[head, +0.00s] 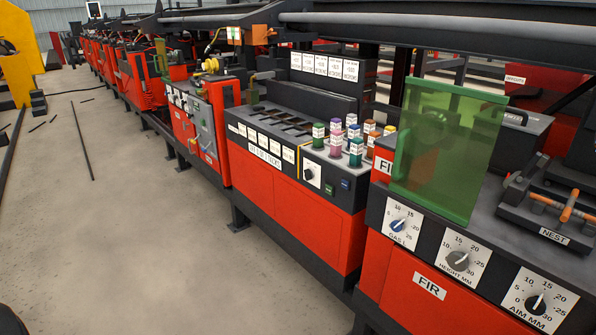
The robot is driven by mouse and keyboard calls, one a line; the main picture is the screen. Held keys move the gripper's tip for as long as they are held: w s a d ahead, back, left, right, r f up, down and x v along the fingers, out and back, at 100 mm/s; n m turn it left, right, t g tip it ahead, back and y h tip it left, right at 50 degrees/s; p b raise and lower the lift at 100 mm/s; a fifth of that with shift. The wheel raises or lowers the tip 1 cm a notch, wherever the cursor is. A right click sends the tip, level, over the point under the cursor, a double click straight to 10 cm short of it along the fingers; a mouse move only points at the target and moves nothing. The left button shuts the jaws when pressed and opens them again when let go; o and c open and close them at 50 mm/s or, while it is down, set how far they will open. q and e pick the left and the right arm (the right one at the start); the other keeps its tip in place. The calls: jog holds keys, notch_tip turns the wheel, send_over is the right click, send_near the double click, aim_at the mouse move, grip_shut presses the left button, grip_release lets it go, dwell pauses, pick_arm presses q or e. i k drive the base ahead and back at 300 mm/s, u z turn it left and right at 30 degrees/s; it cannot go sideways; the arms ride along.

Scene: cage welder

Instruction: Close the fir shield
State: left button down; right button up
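The fir shield is a see-through green panel (455,150) in the head view. It stands upright at the left part of the bench marked FIR, with a darker green strip along its left side. The nest (555,212), with an orange-handled clamp, lies to the right of the panel and is not covered by it. Neither of my grippers can be made out in this view.
The FIR bench front (415,285) carries the gas, height and aim dials. To its left stands a red and black bench (300,215) with several coloured cylinders on top. A long dark rail (430,25) runs overhead. The concrete floor (130,230) at left is mostly clear.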

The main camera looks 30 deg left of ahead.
aim_at(448, 137)
jog(key=z, duration=0.85)
jog(key=k, duration=0.25)
jog(key=u, duration=2.1)
jog(key=i, duration=1)
jog(key=z, duration=0.45)
